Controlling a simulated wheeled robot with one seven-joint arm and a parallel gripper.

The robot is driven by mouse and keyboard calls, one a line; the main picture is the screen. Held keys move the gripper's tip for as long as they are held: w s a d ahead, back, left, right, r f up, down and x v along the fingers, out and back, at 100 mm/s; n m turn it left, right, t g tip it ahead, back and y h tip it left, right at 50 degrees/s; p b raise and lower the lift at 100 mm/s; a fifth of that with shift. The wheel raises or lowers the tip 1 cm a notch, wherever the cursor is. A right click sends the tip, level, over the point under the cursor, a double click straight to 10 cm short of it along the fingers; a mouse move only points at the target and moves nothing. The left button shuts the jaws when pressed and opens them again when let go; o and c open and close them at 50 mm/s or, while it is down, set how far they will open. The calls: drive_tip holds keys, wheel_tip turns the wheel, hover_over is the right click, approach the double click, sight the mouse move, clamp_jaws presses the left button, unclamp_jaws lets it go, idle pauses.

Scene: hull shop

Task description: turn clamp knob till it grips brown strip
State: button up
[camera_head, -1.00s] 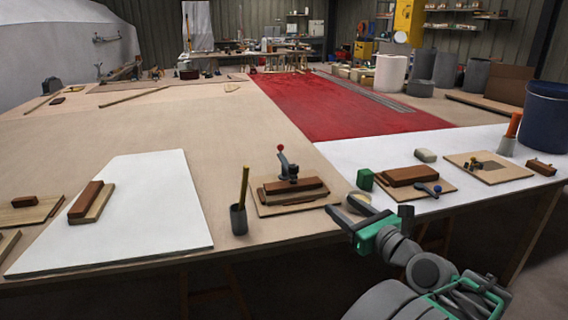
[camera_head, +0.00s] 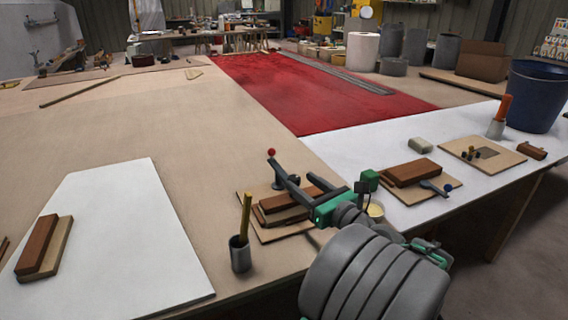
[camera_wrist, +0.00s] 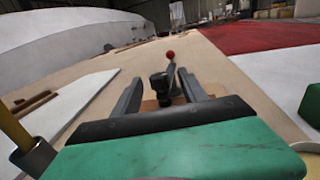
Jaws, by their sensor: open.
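A clamp with a red ball-tipped lever (camera_head: 271,152) and a dark round head (camera_head: 287,182) stands on a small board at the table edge. The brown strip (camera_head: 282,204) lies on this board, stacked on another wooden piece and partly hidden by my gripper. My gripper (camera_head: 291,168) is open and reaches over the strip towards the clamp. In the wrist view, the black clamp head (camera_wrist: 159,84) shows between the two spread fingers, with the red ball (camera_wrist: 170,54) beyond it. I cannot tell whether the fingers touch the clamp, or whether the clamp presses on the strip.
A grey cup (camera_head: 240,254) with a yellow stick stands just left of the board. A white sheet (camera_head: 120,240) lies at left; the table behind the clamp is clear.

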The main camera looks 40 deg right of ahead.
sight(290, 176)
drive_tip(key=w+r+p, duration=0.1)
drive_tip(key=p, duration=0.4)
drive_tip(key=shift+w, duration=0.25)
drive_tip(key=w, duration=0.2)
drive_tip(key=w+f+b, duration=0.1)
drive_tip(key=w, duration=0.1)
drive_tip(key=shift+w+f, duration=0.15)
drive_tip(key=shift+w, duration=0.05)
drive_tip(key=shift+w+d, duration=0.2)
drive_tip(key=shift+w, duration=0.35)
drive_tip(key=shift+c, duration=0.2)
